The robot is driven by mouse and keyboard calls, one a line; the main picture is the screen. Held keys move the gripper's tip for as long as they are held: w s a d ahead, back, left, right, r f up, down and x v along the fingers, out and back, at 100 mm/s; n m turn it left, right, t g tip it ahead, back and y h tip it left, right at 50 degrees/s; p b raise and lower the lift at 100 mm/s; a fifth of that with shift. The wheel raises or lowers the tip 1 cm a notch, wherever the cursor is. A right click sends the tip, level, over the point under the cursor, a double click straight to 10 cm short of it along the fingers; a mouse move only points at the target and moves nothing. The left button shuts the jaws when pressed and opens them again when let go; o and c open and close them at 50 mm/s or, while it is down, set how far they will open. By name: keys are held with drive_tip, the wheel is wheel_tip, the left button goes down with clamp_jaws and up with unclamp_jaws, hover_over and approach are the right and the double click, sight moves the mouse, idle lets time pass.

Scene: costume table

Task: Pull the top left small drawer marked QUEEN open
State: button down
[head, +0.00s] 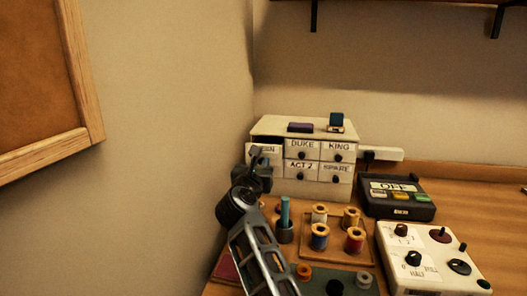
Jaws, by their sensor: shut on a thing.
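The white small-drawer cabinet (308,190) stands at the back of the table against the wall. Its top left drawer, marked QUEEN (270,150), stands out from the cabinet front, with a dark gap showing above it. My gripper (257,160) is at this drawer's front, shut on its knob. The gripper hides the knob and the first letters of the label. The drawers DUKE (302,146), KING (339,147), ACT 2 (301,166) and SPARE (337,168) look closed, each with a dark knob. The lower left drawer is mostly hidden behind my gripper.
A purple block (300,127) and a teal item on a small stand (336,123) rest on the cabinet. In front are a thread spool board (335,250) and a teal cylinder in a cup (285,222). A dark box reading OFF (397,198) and a white knob panel (432,262) lie right.

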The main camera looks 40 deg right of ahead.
drive_tip(key=v, duration=0.5)
drive_tip(key=shift+a+p, duration=0.1)
drive_tip(key=shift+p, duration=0.25)
drive_tip(key=c, duration=1)
unclamp_jaws()
drive_tip(key=b+v, duration=0.1)
drive_tip(key=v, duration=0.7)
